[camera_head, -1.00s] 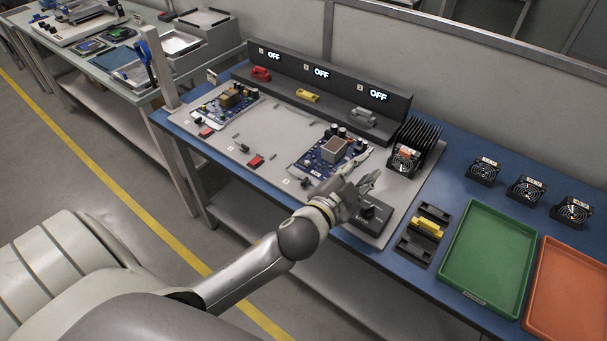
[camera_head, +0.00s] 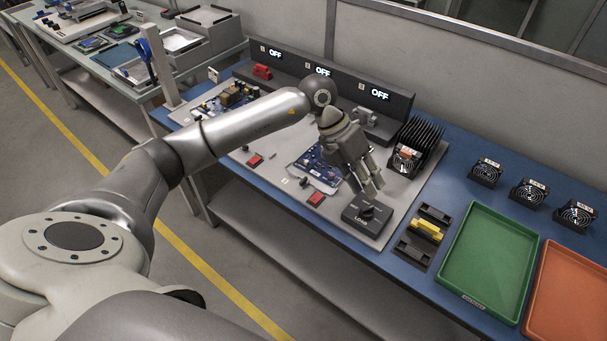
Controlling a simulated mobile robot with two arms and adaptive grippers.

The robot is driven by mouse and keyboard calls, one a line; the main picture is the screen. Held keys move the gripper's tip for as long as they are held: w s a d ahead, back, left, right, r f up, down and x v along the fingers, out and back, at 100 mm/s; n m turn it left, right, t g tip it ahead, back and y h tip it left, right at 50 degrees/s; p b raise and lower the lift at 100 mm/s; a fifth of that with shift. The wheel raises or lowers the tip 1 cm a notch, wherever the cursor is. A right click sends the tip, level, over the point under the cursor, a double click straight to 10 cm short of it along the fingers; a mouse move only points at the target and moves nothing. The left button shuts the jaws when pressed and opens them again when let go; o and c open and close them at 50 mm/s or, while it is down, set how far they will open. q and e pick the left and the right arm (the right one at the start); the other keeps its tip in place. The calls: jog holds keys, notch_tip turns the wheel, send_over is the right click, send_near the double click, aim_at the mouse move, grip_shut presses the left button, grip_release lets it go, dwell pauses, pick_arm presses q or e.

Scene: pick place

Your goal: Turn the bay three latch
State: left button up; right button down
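A small red latch (camera_head: 315,198) lies at the front of the third bay, beside a blue circuit board (camera_head: 308,168) that my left arm partly covers. My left gripper (camera_head: 372,191) hangs over the right part of this board, pointing down and to the right. Its fingertips are just above and behind a dark box with a knob, marked LOAD (camera_head: 367,216). The fingers look close together, and I see nothing held between them. The red latch is left of the fingertips and clear of them. My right gripper is out of view.
A dark rear panel (camera_head: 400,101) has displays reading OFF. A finned black heatsink (camera_head: 417,138) with a fan stands right of the gripper. A yellow part in a black holder (camera_head: 427,228), a green tray (camera_head: 488,257), an orange tray (camera_head: 570,290) and loose fans are further right.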

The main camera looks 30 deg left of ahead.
aim_at(304, 180)
pick_arm(q)
jog(key=a+r+n+g+y, duration=0.15)
jog(key=a+y, duration=0.45)
jog(key=a, duration=1)
jog(key=shift+t, duration=0.25)
notch_tip(304, 180, down, 10)
jog(key=shift+w+a+f+p, duration=0.1)
jog(key=shift+f+p, duration=0.1)
jog(key=shift+p, duration=0.6)
grip_shut()
